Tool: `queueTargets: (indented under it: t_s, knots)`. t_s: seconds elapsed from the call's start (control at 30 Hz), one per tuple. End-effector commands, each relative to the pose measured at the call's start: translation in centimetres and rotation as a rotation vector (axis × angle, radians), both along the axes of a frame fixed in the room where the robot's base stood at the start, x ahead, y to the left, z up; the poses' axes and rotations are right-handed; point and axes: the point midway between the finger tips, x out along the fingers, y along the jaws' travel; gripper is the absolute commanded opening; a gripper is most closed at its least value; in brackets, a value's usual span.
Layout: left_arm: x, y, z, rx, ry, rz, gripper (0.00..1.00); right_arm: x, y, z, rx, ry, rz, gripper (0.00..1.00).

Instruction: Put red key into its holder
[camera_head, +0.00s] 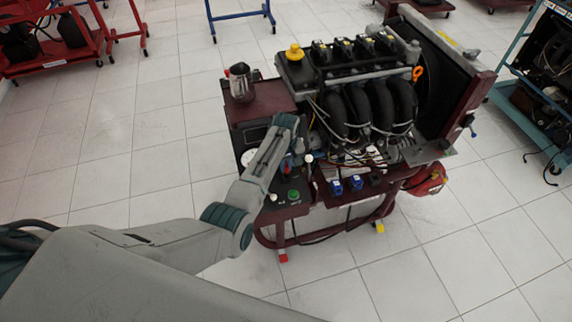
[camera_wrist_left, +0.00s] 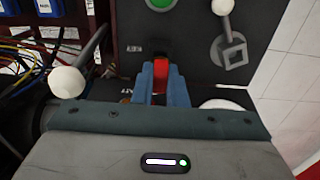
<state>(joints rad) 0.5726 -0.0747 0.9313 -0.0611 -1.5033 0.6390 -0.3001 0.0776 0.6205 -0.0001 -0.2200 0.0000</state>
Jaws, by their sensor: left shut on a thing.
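My left gripper (camera_wrist_left: 161,84) has its two blue fingers closed on the red key (camera_wrist_left: 161,74), which shows as a red block between them in the left wrist view. The key is over the dark control panel (camera_wrist_left: 192,70) of the engine trainer. A small black part touches or overlaps the key's far end; whether this is its holder, and whether the key is in it, I cannot tell. In the head view my left arm reaches over the panel and the key is too small to make out clearly. My right gripper is not in view.
The panel carries a green button (camera_head: 293,195) and white-knobbed levers, one (camera_wrist_left: 66,82) left of my fingers and one (camera_wrist_left: 223,7) to the right. Loose wires (camera_wrist_left: 40,62) lie at the left. The engine (camera_head: 365,105) stands right of my arm. The tiled floor in front is clear.

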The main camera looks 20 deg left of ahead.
Motion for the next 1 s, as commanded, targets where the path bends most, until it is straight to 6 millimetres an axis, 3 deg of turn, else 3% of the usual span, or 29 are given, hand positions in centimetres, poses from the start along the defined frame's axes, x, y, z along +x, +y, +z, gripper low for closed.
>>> queueTargets:
  t_s: [1.0]
  knots:
    - [0.0, 0.0, -1.9, 0.000, 0.000, 0.000, 0.00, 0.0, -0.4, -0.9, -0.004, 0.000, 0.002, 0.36]
